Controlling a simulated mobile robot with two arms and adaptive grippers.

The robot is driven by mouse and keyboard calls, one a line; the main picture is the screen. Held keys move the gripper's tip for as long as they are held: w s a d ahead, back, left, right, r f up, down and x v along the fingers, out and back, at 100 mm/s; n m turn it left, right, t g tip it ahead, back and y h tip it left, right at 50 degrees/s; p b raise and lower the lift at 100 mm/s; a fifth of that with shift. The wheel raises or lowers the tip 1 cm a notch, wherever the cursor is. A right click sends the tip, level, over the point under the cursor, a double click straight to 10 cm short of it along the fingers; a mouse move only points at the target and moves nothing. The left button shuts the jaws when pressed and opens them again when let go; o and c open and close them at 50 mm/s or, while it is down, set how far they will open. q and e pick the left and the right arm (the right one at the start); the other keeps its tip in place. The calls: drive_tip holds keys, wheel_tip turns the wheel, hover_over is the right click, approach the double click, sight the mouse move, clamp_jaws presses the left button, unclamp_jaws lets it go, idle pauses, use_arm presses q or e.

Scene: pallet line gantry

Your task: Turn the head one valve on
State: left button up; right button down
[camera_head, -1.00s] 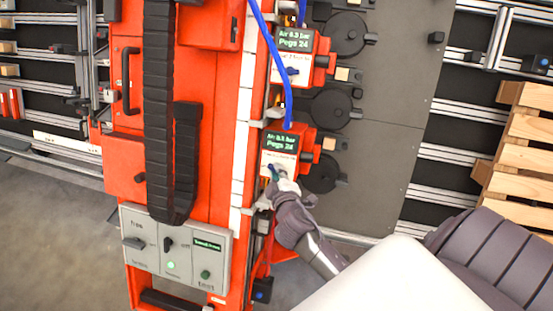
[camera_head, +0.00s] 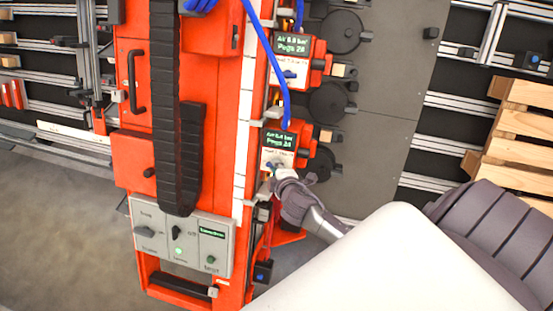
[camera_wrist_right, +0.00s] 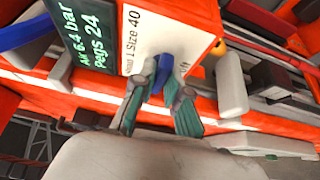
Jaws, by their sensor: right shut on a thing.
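The head one valve has a blue handle (camera_wrist_right: 161,76) in front of a white plate (camera_wrist_right: 165,35) marked with a 1 and Size 40. My right gripper (camera_wrist_right: 160,103) has its teal-tipped fingers shut on this handle, one on each side. In the head view my right gripper (camera_head: 277,173) is at the lower red head unit (camera_head: 305,138), below its green display (camera_head: 279,141), and covers most of the handle. In the right wrist view the display (camera_wrist_right: 82,40) reads Air 6.4 bar, Pegs 24. My left gripper is not in view.
A similar unit with its own blue handle (camera_head: 289,75) sits above. A blue hose (camera_head: 270,55) runs down close beside both. A grey control panel (camera_head: 183,240) is at lower left. A wooden pallet (camera_head: 520,130) stands at right.

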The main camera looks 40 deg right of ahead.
drive_tip(key=c, duration=1.2)
unclamp_jaws()
drive_tip(key=v, duration=1.2)
drive_tip(key=shift+w+a, duration=0.1)
